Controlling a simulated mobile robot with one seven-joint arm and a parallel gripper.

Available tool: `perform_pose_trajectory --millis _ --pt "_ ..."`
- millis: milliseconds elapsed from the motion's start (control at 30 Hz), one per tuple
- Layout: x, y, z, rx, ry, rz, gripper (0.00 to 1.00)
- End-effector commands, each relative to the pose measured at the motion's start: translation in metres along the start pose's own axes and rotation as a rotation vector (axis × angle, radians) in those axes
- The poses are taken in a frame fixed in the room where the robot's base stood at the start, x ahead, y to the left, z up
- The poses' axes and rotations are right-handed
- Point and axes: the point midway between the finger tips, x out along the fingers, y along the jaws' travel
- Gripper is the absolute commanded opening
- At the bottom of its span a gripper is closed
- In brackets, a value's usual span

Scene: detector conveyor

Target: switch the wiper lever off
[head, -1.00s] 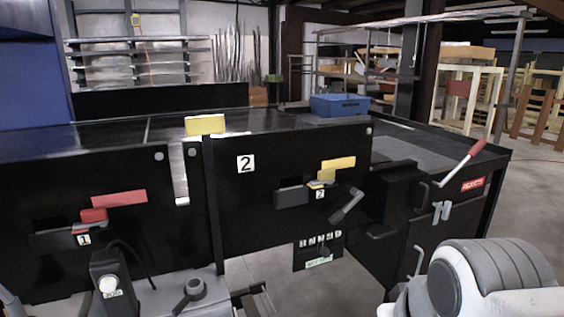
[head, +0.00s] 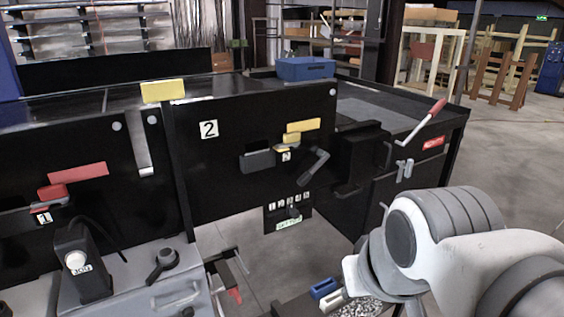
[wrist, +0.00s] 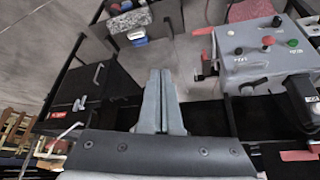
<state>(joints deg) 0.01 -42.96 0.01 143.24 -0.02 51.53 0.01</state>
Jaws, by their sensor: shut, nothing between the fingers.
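I cannot tell for sure which handle is the wiper lever; no readable label names it. A grey angled lever (head: 313,166) sits on the black panel marked 2, right of a yellow slider (head: 288,142). A black-knobbed lever (head: 162,262) stands on the grey control box (head: 140,285) at lower left. A small black selector (head: 293,210) sits on a labelled plate under the panel. A red-handled crank (head: 424,121) is at the right end. My gripper (wrist: 160,72) is shut and empty in the wrist view, touching nothing visible; the head view shows only my arm.
A red slider (head: 72,178) is on panel 1 at left. A blue box (head: 305,68) stands on the conveyor top. Blue and white blocks (head: 324,288) lie low beside my arm. The wrist view shows the grey button box (wrist: 265,48) at right. Open floor lies at right.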

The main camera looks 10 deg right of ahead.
Motion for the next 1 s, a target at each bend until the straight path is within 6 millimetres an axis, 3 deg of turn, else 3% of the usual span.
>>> perform_pose_trajectory --millis 133,233,600,800,1000 --pt "0.005 0.004 -0.011 -0.013 0.022 0.017 0.00" --pt "0.015 0.012 -0.032 -0.042 0.067 0.049 0.00" --pt "0.069 0.043 -0.150 -0.277 0.337 0.183 0.00" --pt "0.102 0.046 -0.204 -0.427 0.487 0.203 0.00" --pt "0.136 0.038 -0.246 -0.572 0.642 0.182 0.00"
